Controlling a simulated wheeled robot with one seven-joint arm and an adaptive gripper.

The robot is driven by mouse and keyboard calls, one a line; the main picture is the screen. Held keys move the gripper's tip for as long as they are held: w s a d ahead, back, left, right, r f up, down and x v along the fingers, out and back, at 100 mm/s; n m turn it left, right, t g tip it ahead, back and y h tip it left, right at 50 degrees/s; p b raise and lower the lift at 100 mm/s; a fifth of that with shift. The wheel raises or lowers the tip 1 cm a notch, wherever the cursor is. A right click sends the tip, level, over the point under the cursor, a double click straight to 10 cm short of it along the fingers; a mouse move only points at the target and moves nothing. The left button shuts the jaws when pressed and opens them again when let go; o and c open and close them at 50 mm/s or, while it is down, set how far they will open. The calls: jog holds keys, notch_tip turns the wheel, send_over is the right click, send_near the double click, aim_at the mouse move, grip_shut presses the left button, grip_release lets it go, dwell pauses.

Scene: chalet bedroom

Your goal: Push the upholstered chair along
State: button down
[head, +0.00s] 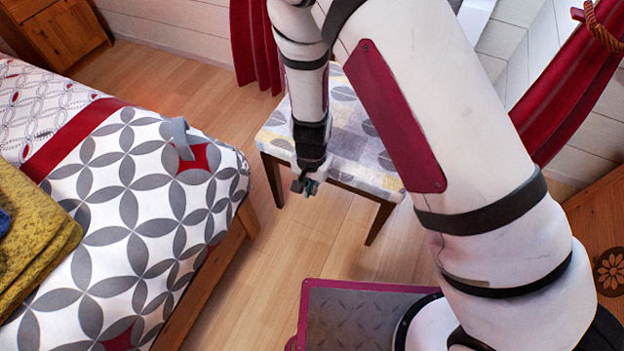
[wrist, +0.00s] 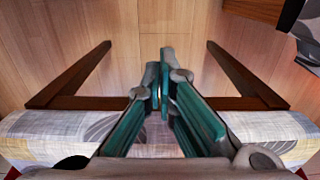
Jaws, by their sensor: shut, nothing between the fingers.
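The upholstered chair (head: 356,130) has a grey, white and yellow patterned seat and dark wooden legs. It stands on the floor near the wall and the red curtains in the head view. My gripper (head: 305,187) is at the chair's front edge, pointing down, with its fingers shut and empty. In the wrist view my gripper (wrist: 163,75) shows teal fingers over the chair's edge, with the patterned fabric (wrist: 45,135) on both sides and two dark legs beyond. I cannot tell whether the fingers touch the chair. My arm hides the chair's right part.
A bed (head: 120,190) with a circle-patterned cover stands to the left, its wooden frame close to the chair. A mustard blanket (head: 30,240) lies on it. Red curtains (head: 255,45) hang behind the chair. A wooden cabinet (head: 600,225) is at right. Bare floor (head: 280,250) lies before the chair.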

jog(key=shift+w+d+f+b, duration=0.1)
jog(key=shift+w+d+b, duration=0.2)
jog(key=shift+w, duration=0.65)
jog(key=shift+w+d+f+b, duration=0.15)
jog(key=shift+w+d, duration=0.25)
jog(key=shift+w, duration=0.55)
